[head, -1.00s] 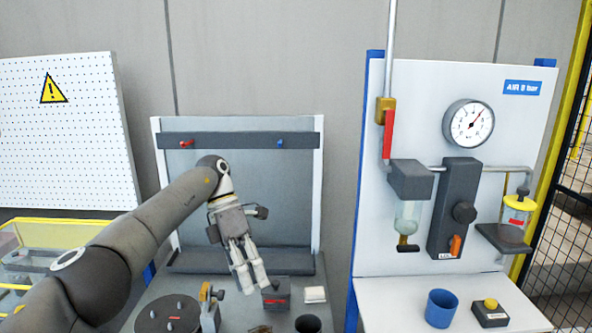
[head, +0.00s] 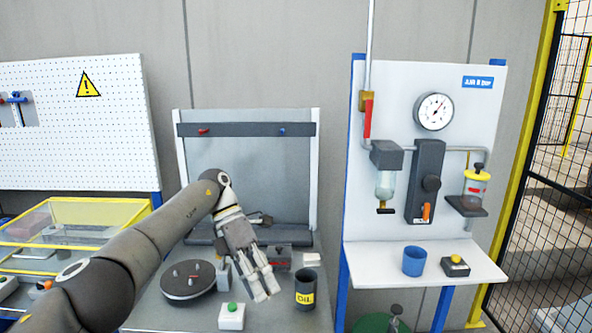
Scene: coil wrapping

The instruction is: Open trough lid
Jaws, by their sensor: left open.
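A low box (head: 60,218) with a yellow frame and clear panels sits at the far left of the head view. It looks like the trough, and its clear top appears to be down. Part of it is hidden behind my left arm. My left gripper (head: 262,284) is open and empty, pointing down over the grey bench in the middle, well to the right of this box. My right gripper is not in view.
A round dark turntable (head: 188,282), a white box with a green button (head: 231,316), a dark OIL cup (head: 305,290) and a small dark box (head: 279,258) surround my left gripper. A blue cup (head: 414,261) stands on the right shelf (head: 375,254).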

